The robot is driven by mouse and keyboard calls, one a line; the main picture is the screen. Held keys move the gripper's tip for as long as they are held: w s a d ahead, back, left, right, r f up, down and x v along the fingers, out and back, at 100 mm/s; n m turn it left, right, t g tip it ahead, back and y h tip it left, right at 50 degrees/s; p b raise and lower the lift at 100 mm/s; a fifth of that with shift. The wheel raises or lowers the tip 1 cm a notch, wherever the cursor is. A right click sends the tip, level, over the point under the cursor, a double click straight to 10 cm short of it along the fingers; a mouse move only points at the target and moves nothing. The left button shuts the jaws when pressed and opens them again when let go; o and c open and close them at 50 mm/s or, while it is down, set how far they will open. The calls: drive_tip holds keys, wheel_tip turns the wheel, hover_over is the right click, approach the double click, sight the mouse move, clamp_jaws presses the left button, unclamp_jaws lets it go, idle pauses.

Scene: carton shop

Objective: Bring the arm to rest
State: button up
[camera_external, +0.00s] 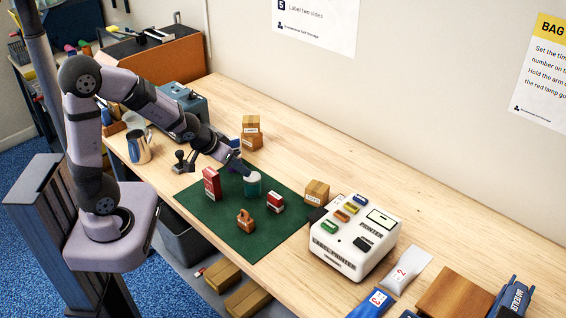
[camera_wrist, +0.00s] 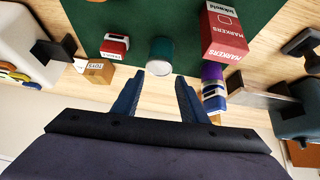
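My gripper (camera_external: 243,163) hangs over the back part of the green mat (camera_external: 225,215), with the arm bent above the table. In the wrist view my gripper (camera_wrist: 160,82) has its two blue fingers apart with nothing between them. A green cylinder with a white top (camera_external: 252,184) stands on the mat by the fingertips in the external view. In the wrist view the cylinder (camera_wrist: 160,55) shows just beyond the gap between the fingers. Whether a finger touches it I cannot tell.
On the mat are a red markers box (camera_external: 212,184), a red-and-white box (camera_external: 275,202) and a small brown carton (camera_external: 245,221). A white label printer (camera_external: 355,238) stands to the right, with a carton (camera_external: 317,192) beside it. Stacked cartons (camera_external: 251,132) stand behind.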

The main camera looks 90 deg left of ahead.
drive_tip(key=d+f+m+h, duration=0.1)
drive_tip(key=d, duration=0.3)
drive_tip(key=s+d+f+m+g+b, duration=0.1)
drive_tip(key=d+f, duration=0.1)
drive_tip(key=d, duration=0.3)
drive_tip(key=d+f+m+g+h, duration=0.1)
drive_tip(key=d, duration=0.4)
drive_tip(key=shift+s+f+m+h+b, duration=0.15)
drive_tip(key=shift+s+m+h+b, duration=0.15)
drive_tip(key=shift+s+m+b, duration=0.1)
drive_tip(key=s+d+f+m+g+h+b, duration=0.25)
drive_tip(key=s+d+m, duration=0.35)
drive_tip(key=d, duration=0.6)
wheel_tip(320, 180, up, 15)
drive_tip(key=s+p, duration=0.1)
drive_tip(key=p, duration=1.4)
drive_tip(key=shift+g+p, duration=0.35)
